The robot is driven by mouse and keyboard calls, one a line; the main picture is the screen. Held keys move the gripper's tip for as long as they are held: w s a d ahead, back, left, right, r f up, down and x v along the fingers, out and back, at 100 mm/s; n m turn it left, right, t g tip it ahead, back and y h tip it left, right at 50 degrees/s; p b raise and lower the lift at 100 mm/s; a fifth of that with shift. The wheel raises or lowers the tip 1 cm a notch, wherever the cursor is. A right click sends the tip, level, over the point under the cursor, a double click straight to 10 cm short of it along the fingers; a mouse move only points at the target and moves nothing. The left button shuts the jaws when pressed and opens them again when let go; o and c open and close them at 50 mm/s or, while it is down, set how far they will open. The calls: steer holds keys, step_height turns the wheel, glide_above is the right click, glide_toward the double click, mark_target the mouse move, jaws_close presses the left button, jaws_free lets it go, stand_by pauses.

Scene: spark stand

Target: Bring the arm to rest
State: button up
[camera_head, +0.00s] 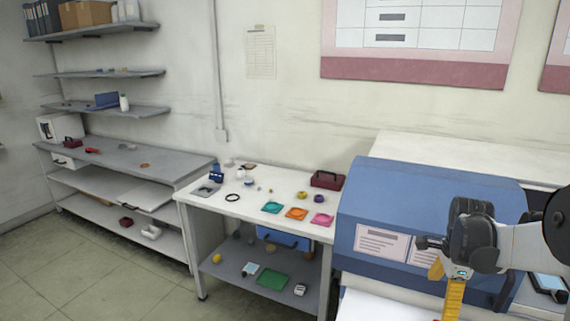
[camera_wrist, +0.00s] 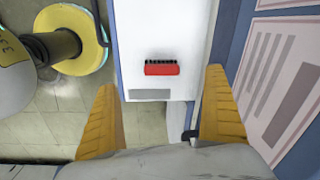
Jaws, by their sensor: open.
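My gripper (camera_wrist: 165,110) shows in the wrist view as two yellow fingers set wide apart, with nothing between them. Below and beyond it is a white surface with a red, black-topped object (camera_wrist: 162,68). In the head view my arm reaches in from the right edge, and a yellow finger (camera_head: 454,298) points down in front of the blue machine (camera_head: 400,192).
The blue machine with paper labels (camera_head: 381,243) stands close beside my arm. A white table (camera_head: 251,208) with small coloured trays is left of it. A grey workbench (camera_head: 180,166) and shelves (camera_head: 110,73) line the left wall. Tiled floor (camera_head: 95,270) is open at front left.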

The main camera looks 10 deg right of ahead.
steer(key=s+a+r+n+t, duration=0.2)
steer(key=a+r+n, duration=0.25)
steer(key=a, duration=0.35)
steer(key=s+a+r+n+t, duration=0.1)
steer(key=s+a+r+n, duration=0.1)
steer(key=a+r+n, duration=0.35)
steer(key=s+a+n+t, duration=0.1)
steer(key=s+a+n, duration=0.3)
steer(key=a+n, duration=0.2)
steer(key=s+a+f+n+t, duration=0.1)
steer(key=s+a+n+t, duration=0.1)
steer(key=s+a+n, duration=0.2)
steer(key=a+n, duration=0.2)
steer(key=shift+a+t, duration=0.3)
